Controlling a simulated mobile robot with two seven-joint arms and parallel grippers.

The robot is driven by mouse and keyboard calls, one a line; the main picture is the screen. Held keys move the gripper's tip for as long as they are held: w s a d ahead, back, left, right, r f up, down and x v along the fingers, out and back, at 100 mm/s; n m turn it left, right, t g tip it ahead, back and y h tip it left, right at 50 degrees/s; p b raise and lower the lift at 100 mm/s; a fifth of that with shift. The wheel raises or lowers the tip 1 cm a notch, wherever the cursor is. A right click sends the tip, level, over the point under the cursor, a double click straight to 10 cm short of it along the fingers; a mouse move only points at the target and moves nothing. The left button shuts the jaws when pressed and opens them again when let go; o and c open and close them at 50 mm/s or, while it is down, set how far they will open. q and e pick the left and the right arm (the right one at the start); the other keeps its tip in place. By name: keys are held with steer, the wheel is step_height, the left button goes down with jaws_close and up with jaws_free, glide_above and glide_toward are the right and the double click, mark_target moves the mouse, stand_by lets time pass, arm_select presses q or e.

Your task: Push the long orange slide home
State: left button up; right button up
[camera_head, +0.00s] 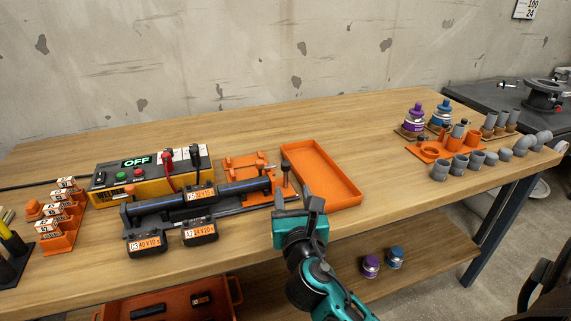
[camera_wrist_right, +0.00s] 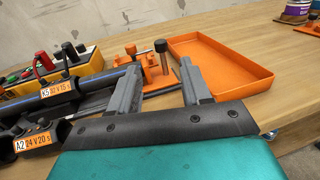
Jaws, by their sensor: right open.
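An orange slide fixture (camera_head: 248,170) lies flat on the workbench at the right end of a dark pipe (camera_head: 225,191). It also shows in the right wrist view (camera_wrist_right: 124,66), with an upright dark-knobbed post (camera_wrist_right: 162,58) beside it. I cannot tell exactly where the long slide ends or how far in it sits. My right gripper (camera_head: 298,206) is at the bench's front edge, just right of the fixture. In the wrist view its two grey fingers (camera_wrist_right: 158,76) are apart with nothing held, and the post shows beyond the gap. My left gripper is out of view.
An orange tray (camera_head: 352,201) lies right of the fixture. A yellow-black control box (camera_head: 135,188) reading OFF stands behind the pipe. Black labelled blocks (camera_head: 199,231) sit in front. Grey fittings (camera_head: 440,170) and jars (camera_head: 413,117) stand far right. The bench between is clear.

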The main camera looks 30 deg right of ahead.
mark_target(286, 166)
steer(key=b+x, duration=0.1)
steer(key=x, duration=1.1)
steer(key=shift+w+d, duration=0.2)
steer(key=shift+c, duration=0.2)
jaws_close()
